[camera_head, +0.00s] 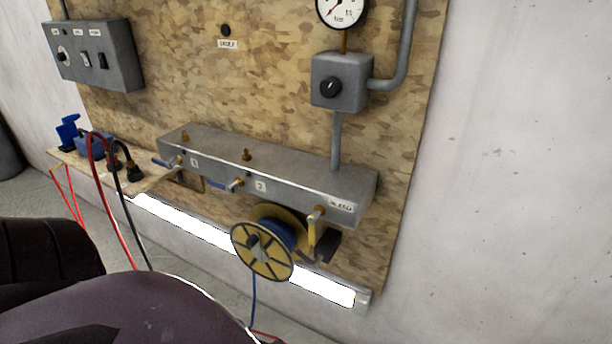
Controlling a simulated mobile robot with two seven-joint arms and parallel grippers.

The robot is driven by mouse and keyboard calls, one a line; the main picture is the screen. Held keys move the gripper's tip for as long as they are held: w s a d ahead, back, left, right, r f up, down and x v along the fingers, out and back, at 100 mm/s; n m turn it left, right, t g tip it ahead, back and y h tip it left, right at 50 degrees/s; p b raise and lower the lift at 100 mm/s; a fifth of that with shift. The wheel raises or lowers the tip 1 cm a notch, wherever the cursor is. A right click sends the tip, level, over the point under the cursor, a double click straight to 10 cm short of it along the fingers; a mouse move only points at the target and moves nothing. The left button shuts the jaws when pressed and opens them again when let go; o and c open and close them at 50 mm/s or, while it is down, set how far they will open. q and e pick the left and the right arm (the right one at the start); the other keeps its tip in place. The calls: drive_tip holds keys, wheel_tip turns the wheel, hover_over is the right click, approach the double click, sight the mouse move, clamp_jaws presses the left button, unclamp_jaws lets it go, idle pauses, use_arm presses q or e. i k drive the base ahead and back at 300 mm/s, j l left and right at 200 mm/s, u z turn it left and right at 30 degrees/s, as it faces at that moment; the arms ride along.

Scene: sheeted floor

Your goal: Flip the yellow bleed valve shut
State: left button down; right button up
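The yellow bleed valve lever (311,234) hangs down from a brass fitting (319,211) at the right end of the grey manifold (275,176). A small label (341,205) sits beside it on the manifold's front. The lever points roughly straight down, just right of the yellow reel. Neither of my grippers is in view, so their distance to the valve cannot be seen. Large dark rounded shapes fill the lower left and hide the floor there.
A yellow reel (262,251) with blue hose is close left of the lever, and a dark block (327,246) is close right. Two blue-handled valves (163,162) (227,185) lie further left. A small shelf (75,160) carries cables. The wall at right is clear.

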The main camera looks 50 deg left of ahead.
sight(312, 219)
drive_tip(key=l+u, duration=0.4)
drive_tip(key=i+l+u, duration=0.1)
drive_tip(key=l+u, duration=0.55)
drive_tip(key=l, duration=0.2)
drive_tip(key=k+l+u, duration=0.15)
drive_tip(key=l+u, duration=0.15)
drive_tip(key=l, duration=0.2)
